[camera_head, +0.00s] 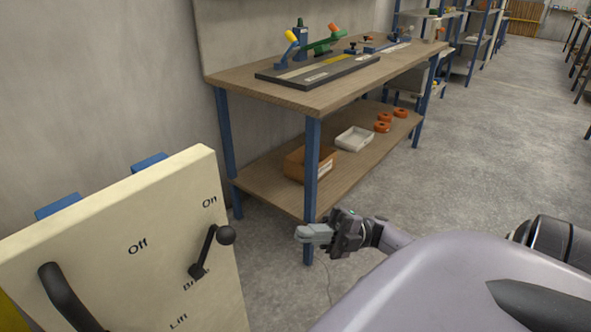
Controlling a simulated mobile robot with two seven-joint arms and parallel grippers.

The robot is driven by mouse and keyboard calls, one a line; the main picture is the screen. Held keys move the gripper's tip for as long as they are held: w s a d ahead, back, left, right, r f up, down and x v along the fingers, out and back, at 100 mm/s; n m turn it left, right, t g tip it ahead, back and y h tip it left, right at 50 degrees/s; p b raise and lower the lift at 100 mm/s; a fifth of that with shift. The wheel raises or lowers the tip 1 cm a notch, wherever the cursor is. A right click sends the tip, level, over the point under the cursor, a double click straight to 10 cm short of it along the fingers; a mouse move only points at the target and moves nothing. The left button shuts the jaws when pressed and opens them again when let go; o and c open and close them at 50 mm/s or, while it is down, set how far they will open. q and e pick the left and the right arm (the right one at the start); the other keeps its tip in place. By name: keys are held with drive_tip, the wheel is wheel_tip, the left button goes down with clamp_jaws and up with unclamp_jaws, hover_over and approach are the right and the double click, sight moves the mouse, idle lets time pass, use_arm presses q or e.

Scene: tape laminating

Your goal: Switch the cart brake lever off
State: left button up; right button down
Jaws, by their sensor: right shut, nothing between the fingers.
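The brake lever (205,252) is a black lever with a round ball knob, on the cream cart panel (110,215) at the lower left. Its pivot is near the "Brake" label, and the lever tilts up and right, with the knob below the "On" label. The "Off" label is up and left of the lever. My right gripper (304,234) is to the right of the knob, apart from it, shut and empty, its fingers pointing left toward the panel. My left gripper is not in view.
A black curved handle (65,295) is at the panel's lower left, near a "Lift" label. A wooden workbench (290,95) with blue legs stands behind, with a cardboard box (308,163), white tray (355,139) and orange rolls (383,126) on its lower shelf. Open floor lies right.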

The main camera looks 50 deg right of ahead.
drive_tip(key=p, duration=0.3)
approach(235, 236)
drive_tip(key=x, duration=0.5)
drive_tip(key=shift+w+d+f, duration=0.1)
drive_tip(key=shift+w+f, duration=0.1)
drive_tip(key=shift+w, duration=0.15)
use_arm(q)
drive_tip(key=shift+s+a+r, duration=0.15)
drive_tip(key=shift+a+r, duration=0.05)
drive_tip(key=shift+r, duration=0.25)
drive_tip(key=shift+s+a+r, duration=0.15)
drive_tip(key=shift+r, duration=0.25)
use_arm(e)
drive_tip(key=shift+w+a+r, duration=0.15)
drive_tip(key=shift+w+a, duration=0.15)
drive_tip(key=shift+a, duration=0.4)
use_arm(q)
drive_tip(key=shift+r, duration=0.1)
